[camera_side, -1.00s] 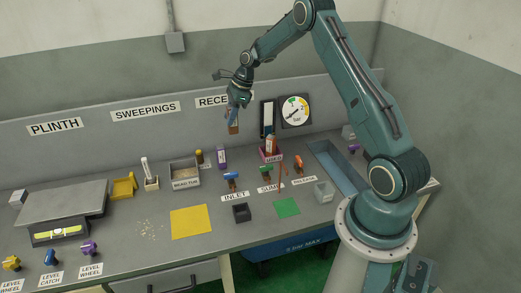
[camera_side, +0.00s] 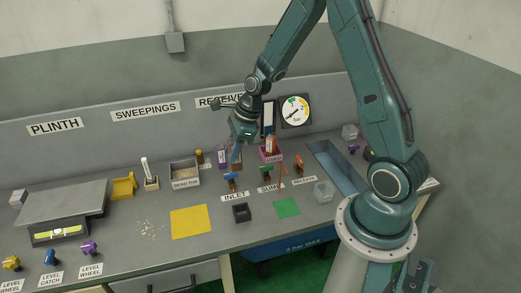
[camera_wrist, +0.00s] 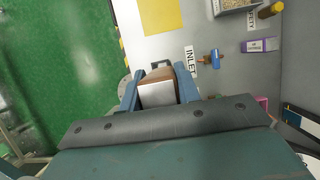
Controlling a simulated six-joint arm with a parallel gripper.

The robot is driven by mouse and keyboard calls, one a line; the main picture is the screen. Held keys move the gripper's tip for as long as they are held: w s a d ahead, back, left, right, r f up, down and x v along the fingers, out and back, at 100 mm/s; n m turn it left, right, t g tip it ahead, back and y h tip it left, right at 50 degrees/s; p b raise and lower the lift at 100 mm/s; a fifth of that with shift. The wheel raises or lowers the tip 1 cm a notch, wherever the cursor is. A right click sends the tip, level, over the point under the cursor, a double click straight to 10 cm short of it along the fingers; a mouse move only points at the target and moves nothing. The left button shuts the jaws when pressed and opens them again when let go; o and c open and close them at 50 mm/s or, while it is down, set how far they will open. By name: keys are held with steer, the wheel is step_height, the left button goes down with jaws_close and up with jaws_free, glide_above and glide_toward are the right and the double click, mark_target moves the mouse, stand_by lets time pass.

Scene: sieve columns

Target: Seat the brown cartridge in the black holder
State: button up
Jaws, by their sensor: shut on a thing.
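My gripper (camera_side: 236,153) is shut on the brown cartridge (camera_wrist: 158,90), which shows a pale end face between the blue fingers in the wrist view. In the side view the cartridge is small and hard to make out below the fingers. It hangs above the bench, behind the blue-handled INLET valve. The black holder (camera_side: 241,212) stands on the bench in front of the INLET label, with an open top. In the wrist view a dark rim (camera_wrist: 161,64), likely this holder, shows just past the cartridge, which hides the rest.
The blue INLET valve (camera_side: 231,178) and other valves stand behind the holder. A yellow mat (camera_side: 191,221) lies to its left and a green mat (camera_side: 287,206) to its right. A pink holder (camera_side: 271,155) with an orange-brown tube stands behind. A purple box (camera_side: 222,157) is close by.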

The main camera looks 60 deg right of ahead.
steer(key=shift+s+a, duration=0.6)
steer(key=shift+s, duration=0.3)
steer(key=shift+f, duration=0.15)
glide_above(234, 211)
steer(key=s+d, duration=0.1)
step_height(234, 211, down, 16)
steer(key=shift+s, duration=0.2)
steer(key=shift+d, duration=0.1)
steer(key=shift+f, duration=1.9)
steer(key=o, duration=1)
steer(key=shift+f, duration=0.1)
